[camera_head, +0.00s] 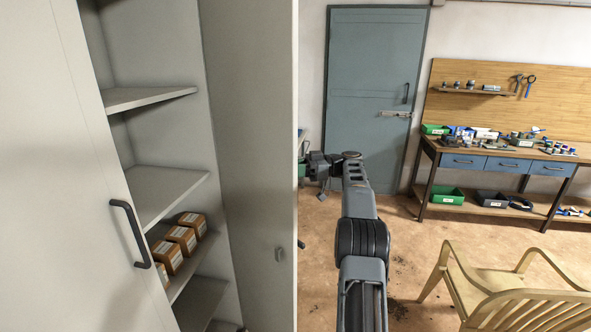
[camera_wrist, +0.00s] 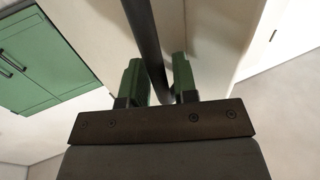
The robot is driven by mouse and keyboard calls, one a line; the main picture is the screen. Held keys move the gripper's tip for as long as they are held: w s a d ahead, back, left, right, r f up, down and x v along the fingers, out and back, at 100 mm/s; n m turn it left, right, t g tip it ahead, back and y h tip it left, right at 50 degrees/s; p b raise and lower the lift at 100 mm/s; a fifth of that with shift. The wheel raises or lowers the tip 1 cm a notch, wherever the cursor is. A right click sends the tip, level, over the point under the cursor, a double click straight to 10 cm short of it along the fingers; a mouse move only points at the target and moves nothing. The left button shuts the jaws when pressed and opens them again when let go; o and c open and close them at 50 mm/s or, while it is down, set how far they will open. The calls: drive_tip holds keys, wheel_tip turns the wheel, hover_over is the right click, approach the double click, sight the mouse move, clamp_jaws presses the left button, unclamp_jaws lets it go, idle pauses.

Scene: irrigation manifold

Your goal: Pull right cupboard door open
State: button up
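The grey cupboard's right door (camera_head: 248,130) stands swung wide open in the head view, its inner face toward me and its free edge near the picture's middle. Its outer face and handle are hidden there. My gripper (camera_head: 314,168) is just beyond that edge, on the door's outer side. In the wrist view, a dark bar handle (camera_wrist: 146,38) runs between the two green fingers of my gripper (camera_wrist: 158,72). The fingers are apart, with a narrow gap showing on each side of the bar.
The left cupboard door (camera_head: 60,180) is shut, with a black handle (camera_head: 130,234). Shelves hold several brown boxes (camera_head: 181,240). A wooden chair (camera_head: 470,280) stands at lower right, a workbench (camera_head: 500,165) behind it. A blue-grey door (camera_head: 372,90) is in the back wall.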

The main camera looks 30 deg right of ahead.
drive_tip(key=shift+o, duration=1)
drive_tip(key=shift+s+d, duration=0.1)
drive_tip(key=shift+d, duration=0.05)
drive_tip(key=p+v, duration=0.1)
drive_tip(key=v, duration=0.6)
drive_tip(key=shift+d+p, duration=0.25)
drive_tip(key=shift+p, duration=0.05)
drive_tip(key=shift+s, duration=0.1)
